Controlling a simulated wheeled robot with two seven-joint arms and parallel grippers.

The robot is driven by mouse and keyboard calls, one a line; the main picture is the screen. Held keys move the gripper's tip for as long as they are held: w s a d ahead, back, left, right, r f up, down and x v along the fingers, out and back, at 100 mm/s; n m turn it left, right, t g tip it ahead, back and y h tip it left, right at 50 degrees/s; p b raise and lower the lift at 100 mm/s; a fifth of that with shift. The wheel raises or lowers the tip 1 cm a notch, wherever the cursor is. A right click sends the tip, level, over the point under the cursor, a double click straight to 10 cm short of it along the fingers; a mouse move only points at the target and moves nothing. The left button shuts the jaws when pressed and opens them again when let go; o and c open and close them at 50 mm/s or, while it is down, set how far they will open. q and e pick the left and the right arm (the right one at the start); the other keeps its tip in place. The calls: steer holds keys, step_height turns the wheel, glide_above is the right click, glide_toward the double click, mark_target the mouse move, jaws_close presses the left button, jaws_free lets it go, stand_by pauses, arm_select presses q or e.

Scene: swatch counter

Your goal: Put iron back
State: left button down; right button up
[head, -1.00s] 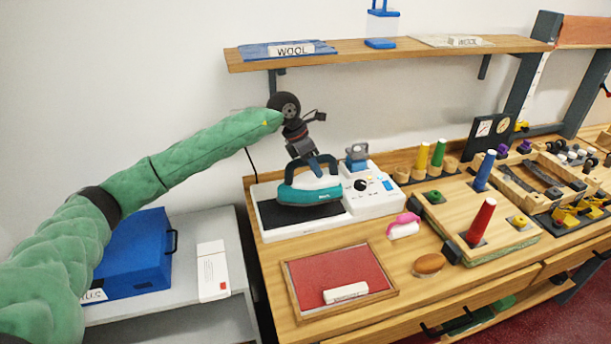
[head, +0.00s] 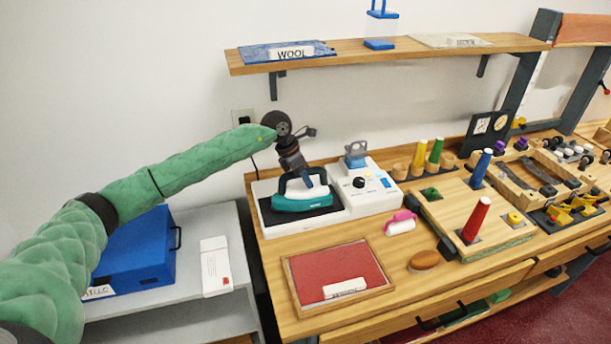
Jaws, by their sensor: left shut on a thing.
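The teal iron (head: 303,199) with a dark handle is at the left end of the wooden counter in the head view. It sits over the black pad (head: 267,214) of the white iron station (head: 362,199); it looks level and at or very close to the pad, though I cannot tell if it fully touches. My left gripper (head: 296,174) comes down from above and is shut on the iron's handle. Its fingertips are partly hidden by the handle. My right gripper is not in view.
A red framed mat (head: 325,271) with a white block (head: 345,288), a pink-handled roller (head: 400,223) and a brown brush (head: 424,260) lie in front. Coloured cones on a wooden board (head: 455,208) stand right. A shelf (head: 350,55) hangs above. A blue case (head: 140,255) sits left.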

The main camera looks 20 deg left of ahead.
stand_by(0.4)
arm_select(q)
steer(key=c, duration=1.2)
jaws_free()
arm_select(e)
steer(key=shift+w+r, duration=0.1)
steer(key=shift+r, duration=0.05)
arm_select(q)
steer(key=b+v, duration=0.3)
steer(key=v, duration=0.2)
steer(key=shift+a+r, duration=0.15)
steer(key=shift+r, duration=0.1)
steer(key=shift+b+v, duration=0.3)
steer(key=shift+v, duration=0.65)
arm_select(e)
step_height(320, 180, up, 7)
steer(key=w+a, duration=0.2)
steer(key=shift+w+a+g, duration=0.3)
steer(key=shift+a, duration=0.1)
